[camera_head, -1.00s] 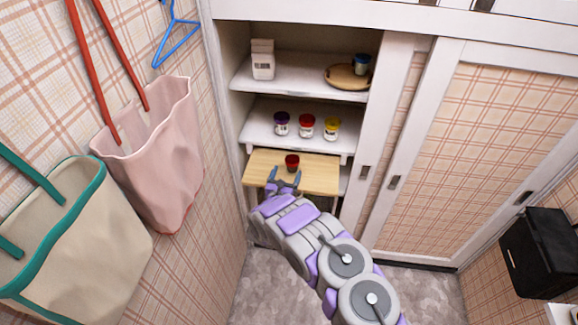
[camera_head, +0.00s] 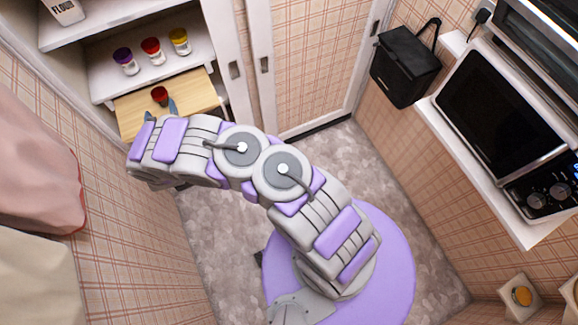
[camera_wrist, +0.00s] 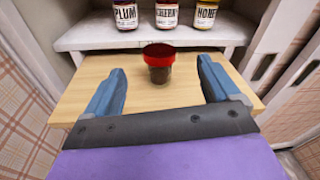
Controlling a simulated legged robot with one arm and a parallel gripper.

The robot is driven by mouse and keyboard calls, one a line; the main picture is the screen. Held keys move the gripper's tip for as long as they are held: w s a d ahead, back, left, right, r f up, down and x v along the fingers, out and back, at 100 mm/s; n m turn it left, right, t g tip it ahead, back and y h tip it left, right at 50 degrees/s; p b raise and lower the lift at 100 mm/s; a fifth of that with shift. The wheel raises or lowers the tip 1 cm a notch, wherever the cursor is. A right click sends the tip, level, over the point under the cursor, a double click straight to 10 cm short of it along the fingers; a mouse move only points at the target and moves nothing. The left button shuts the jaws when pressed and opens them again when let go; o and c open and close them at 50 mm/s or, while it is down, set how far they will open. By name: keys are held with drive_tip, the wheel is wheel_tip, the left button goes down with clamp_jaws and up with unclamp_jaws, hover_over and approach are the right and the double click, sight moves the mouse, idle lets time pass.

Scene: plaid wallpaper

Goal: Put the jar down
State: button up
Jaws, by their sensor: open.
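A small jar with a red lid and dark contents (camera_wrist: 159,66) stands upright on a light wooden board (camera_wrist: 175,97) in the wrist view. It also shows in the head view as a red-topped jar (camera_head: 160,95) on the pull-out board (camera_head: 196,92). My gripper (camera_wrist: 162,82) is open, with its two blue fingers spread wide on either side, nearer than the jar. The fingers do not touch the jar, and nothing is between them. In the head view my gripper is mostly hidden behind my arm.
Jars labelled plum (camera_wrist: 126,14), cherry (camera_wrist: 169,14) and one at right (camera_wrist: 207,14) stand on the white shelf behind. A flour package (camera_head: 64,10) is on the upper shelf. A black box (camera_head: 405,65) and a microwave (camera_head: 505,100) are at right.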

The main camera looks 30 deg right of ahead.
drive_tip(key=w+d+r+n+g+y, duration=0.1)
drive_tip(key=d+r+n+g, duration=0.1)
drive_tip(key=d+r+n, duration=0.3)
drive_tip(key=w+d+r+n+g, duration=0.1)
drive_tip(key=d+r+n+g, duration=0.15)
drive_tip(key=r+n, duration=0.4)
drive_tip(key=s+d+r+n+g, duration=0.4)
drive_tip(key=s+d+r+n, duration=0.25)
drive_tip(key=s+r, duration=0.3)
drive_tip(key=s+d+r+n+g, duration=0.2)
drive_tip(key=s+n, duration=0.3)
drive_tip(key=s, duration=1)
drive_tip(key=s+d+r+n+g, duration=0.3)
drive_tip(key=s+d+n+g, duration=0.1)
drive_tip(key=s, duration=1.1)
drive_tip(key=s+d+r+n+g+y, duration=0.1)
drive_tip(key=s+d+r+n+g, duration=0.2)
drive_tip(key=s+n, duration=0.5)
drive_tip(key=s+d+g, duration=0.1)
drive_tip(key=s+d, duration=0.1)
drive_tip(key=s, duration=0.5)
drive_tip(key=shift+s+r, duration=0.25)
drive_tip(key=shift+s, duration=0.15)
drive_tip(key=shift+f, duration=0.1)
drive_tip(key=shift+f+b, duration=0.2)
drive_tip(key=shift+b, duration=0.1)
